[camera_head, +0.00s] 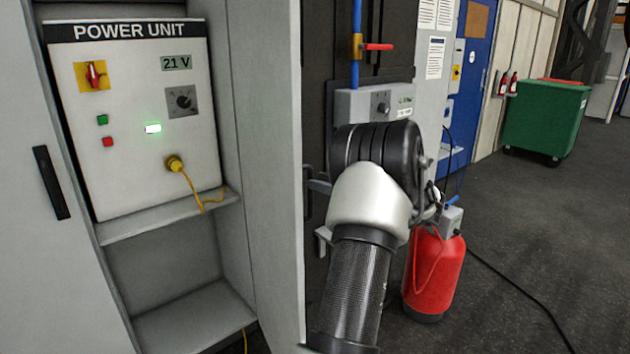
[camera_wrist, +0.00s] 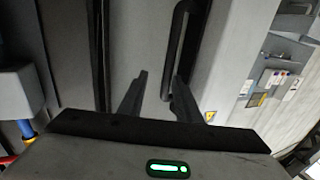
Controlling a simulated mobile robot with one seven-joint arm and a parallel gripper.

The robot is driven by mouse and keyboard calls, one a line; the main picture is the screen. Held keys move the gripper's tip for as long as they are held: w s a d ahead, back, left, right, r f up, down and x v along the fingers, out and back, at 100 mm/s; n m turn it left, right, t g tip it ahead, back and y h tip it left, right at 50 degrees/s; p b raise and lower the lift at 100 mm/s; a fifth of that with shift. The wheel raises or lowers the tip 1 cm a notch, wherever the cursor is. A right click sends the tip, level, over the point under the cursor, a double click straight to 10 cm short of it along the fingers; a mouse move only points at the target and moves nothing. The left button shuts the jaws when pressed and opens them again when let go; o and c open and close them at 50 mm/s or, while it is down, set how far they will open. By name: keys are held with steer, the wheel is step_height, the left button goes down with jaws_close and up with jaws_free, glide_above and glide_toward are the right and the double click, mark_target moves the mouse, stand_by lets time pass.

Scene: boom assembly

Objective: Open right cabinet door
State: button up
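The right cabinet door (camera_head: 268,150) stands swung open, its light grey inner face showing in the head view. A black handle (camera_head: 308,192) shows just past the door's edge, on its outer side. In the wrist view the dark handle (camera_wrist: 178,42) runs up a grey panel. My gripper (camera_wrist: 160,82) is open, its two dark fingers apart, with the handle's lower end showing between them. I cannot tell whether a finger touches it. The left cabinet door (camera_head: 45,110) has a black handle (camera_head: 51,182).
Inside the cabinet are a power unit (camera_head: 140,170) reading 21 V, with a yellow plug and cable, and shelves (camera_head: 170,217). A red tank (camera_head: 433,275) stands right of my arm. A dark cable crosses the floor. A green bin (camera_head: 546,118) stands farther back; floor between is mostly clear.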

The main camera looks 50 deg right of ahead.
steer(key=s+d, duration=0.1)
steer(key=s, duration=1.3)
steer(key=shift+s+d, duration=0.15)
steer(key=shift+d, duration=0.1)
